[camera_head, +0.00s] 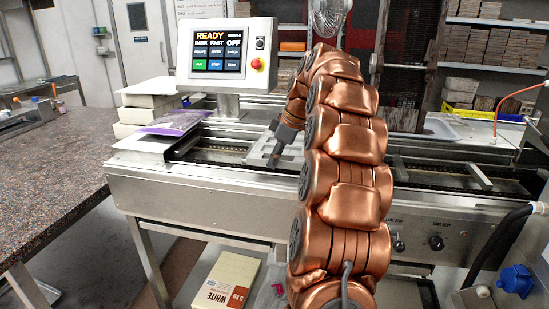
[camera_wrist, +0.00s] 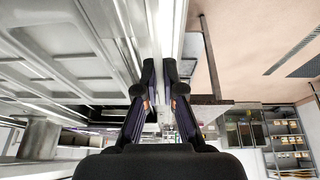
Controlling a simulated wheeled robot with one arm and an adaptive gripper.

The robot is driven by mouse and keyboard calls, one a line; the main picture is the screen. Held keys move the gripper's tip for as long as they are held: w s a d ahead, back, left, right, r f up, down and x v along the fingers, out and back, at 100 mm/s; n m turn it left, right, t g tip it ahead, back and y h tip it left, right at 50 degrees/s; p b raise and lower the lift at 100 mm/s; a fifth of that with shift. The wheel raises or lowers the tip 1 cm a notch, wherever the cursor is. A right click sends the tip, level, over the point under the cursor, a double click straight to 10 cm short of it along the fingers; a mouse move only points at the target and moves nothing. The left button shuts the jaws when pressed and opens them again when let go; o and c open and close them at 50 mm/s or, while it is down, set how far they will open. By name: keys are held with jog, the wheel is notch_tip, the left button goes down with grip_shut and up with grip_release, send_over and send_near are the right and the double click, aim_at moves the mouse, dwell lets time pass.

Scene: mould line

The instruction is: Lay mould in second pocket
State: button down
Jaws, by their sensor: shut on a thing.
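My gripper (camera_head: 277,158) is over the conveyor line, left of my copper arm, its fingers pointing down. In the wrist view my gripper (camera_wrist: 158,75) has its two dark fingers close together, shut on the thin edge of a pale mould (camera_wrist: 165,30). In the head view a pale, slatted piece, which looks like this mould (camera_head: 262,151), lies flat or nearly flat at the fingertips, over the line (camera_head: 200,151). I cannot tell whether it touches the rails. The pockets are hard to make out, and my arm hides the middle of the line.
A control panel (camera_head: 226,55) reading READY stands behind the line. White blocks (camera_head: 145,110) and a purple packet (camera_head: 175,122) sit at its left end. A crossbar (camera_head: 470,173) spans the line on the right. A speckled counter (camera_head: 50,170) is at left.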

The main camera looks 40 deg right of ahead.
aim_at(274, 182)
jog(key=shift+f+b, duration=1.35)
jog(key=shift+f, duration=0.65)
jog(key=c, duration=1.2)
grip_release()
jog(key=shift+v, duration=3.8)
